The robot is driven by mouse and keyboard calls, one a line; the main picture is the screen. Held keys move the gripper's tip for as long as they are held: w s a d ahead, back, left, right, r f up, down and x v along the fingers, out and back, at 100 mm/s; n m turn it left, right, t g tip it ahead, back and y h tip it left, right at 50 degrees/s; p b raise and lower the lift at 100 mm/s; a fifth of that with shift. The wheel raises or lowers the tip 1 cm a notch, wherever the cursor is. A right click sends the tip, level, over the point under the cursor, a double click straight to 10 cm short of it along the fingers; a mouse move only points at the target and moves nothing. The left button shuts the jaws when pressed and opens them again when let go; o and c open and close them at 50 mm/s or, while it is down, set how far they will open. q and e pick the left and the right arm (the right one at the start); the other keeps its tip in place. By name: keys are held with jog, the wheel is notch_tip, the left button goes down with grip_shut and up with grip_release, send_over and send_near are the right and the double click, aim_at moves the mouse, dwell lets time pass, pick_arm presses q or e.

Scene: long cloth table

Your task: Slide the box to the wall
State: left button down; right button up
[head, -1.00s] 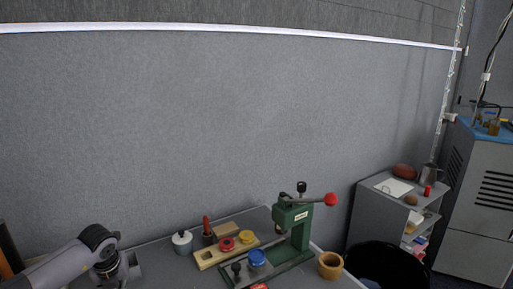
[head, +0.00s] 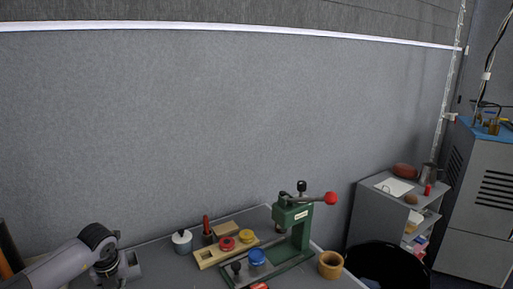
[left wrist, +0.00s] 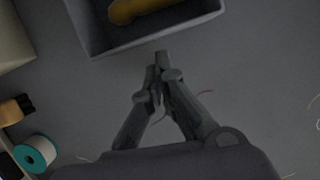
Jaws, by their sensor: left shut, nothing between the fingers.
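A dark grey open box (left wrist: 160,34) shows at the top of the left wrist view, cut off by the frame edge. A yellow rounded thing (left wrist: 135,10) lies inside it. My left gripper (left wrist: 160,62) is shut and empty, its fingertips just short of the box's near wall in the picture; I cannot tell whether they touch it. In the head view my left arm comes in at the lower left, with its fingers and the box out of frame. The grey wall (head: 220,120) rises behind the table (head: 165,262). My right gripper is not in view.
In the head view a green press (head: 292,225), a wooden block with coloured caps (head: 210,256), a grey canister (head: 182,241) and a wooden cup (head: 331,264) stand right of my arm. A teal-rimmed spool (left wrist: 35,153) and a pale block (left wrist: 12,42) are left in the wrist view.

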pick_arm(q)
jog(key=shift+w+a+b, duration=0.35)
jog(key=shift+w+b, duration=0.15)
jog(key=shift+w, duration=0.3)
jog(key=shift+w+a+b, duration=0.3)
jog(key=shift+w+b, duration=0.25)
jog(key=shift+w, duration=0.1)
jog(key=shift+w+a, duration=0.15)
jog(key=shift+w, duration=0.05)
jog(key=shift+w+a+b, duration=0.15)
jog(key=shift+w+b, duration=0.25)
jog(key=shift+s+p, duration=0.2)
jog(key=shift+p, duration=0.1)
jog(key=shift+s+d+p, duration=0.4)
jog(key=shift+s, duration=0.3)
